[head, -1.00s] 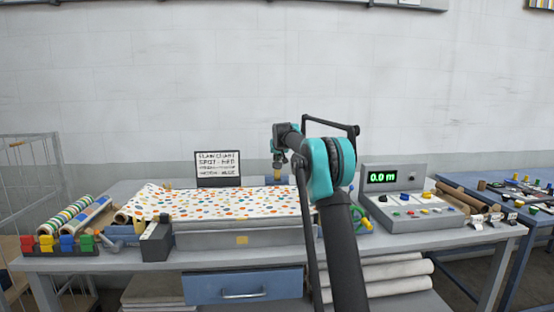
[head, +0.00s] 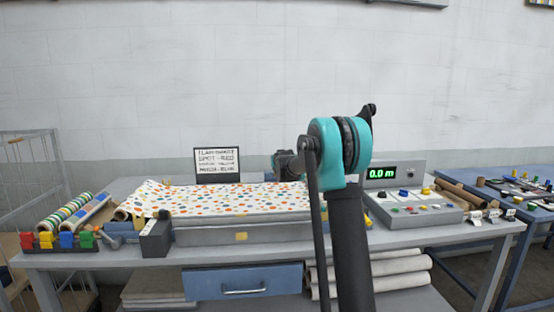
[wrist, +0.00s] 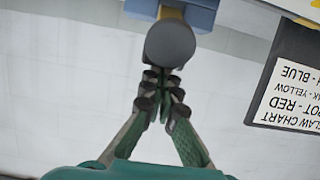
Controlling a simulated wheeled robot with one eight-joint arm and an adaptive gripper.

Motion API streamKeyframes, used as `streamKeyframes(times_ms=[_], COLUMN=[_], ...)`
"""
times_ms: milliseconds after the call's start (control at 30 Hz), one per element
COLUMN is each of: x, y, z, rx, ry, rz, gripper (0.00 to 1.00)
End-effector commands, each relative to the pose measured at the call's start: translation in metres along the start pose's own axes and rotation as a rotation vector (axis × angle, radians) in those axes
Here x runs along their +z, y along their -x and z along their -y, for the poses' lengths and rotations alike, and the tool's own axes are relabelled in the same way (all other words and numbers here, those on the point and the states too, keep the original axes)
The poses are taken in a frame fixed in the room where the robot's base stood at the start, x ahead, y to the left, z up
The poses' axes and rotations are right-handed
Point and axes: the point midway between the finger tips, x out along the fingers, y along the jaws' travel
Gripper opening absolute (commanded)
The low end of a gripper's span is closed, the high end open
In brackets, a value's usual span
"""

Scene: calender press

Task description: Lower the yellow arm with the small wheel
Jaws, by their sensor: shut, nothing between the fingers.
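In the wrist view my gripper (wrist: 160,78) is shut with nothing between its fingers. A round dark grey piece, which looks like the small wheel (wrist: 170,42), lies just past the fingertips. I cannot tell if they touch it. A bit of yellow, likely the yellow arm (wrist: 172,13), shows behind the wheel against a blue block (wrist: 200,14). In the head view my own arm hides the yellow arm and the wheel, and the fingers are not visible there.
A spotted cloth (head: 225,200) covers the bench machine. A flaw chart sign (head: 217,165) stands behind it and shows upside down in the wrist view (wrist: 292,95). A control box (head: 405,200) reading 0.0 m stands right of my arm. Coloured blocks (head: 67,240) line the left end.

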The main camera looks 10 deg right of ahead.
Motion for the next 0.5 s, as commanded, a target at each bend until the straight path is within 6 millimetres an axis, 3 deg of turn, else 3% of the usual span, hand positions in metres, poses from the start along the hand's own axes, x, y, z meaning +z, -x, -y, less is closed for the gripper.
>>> streamKeyframes(times_ms=[500], x=[0.043], y=[0.020], z=[0.000], rx=[0.000], ry=[0.000], rz=[0.003], gripper=[0.00])
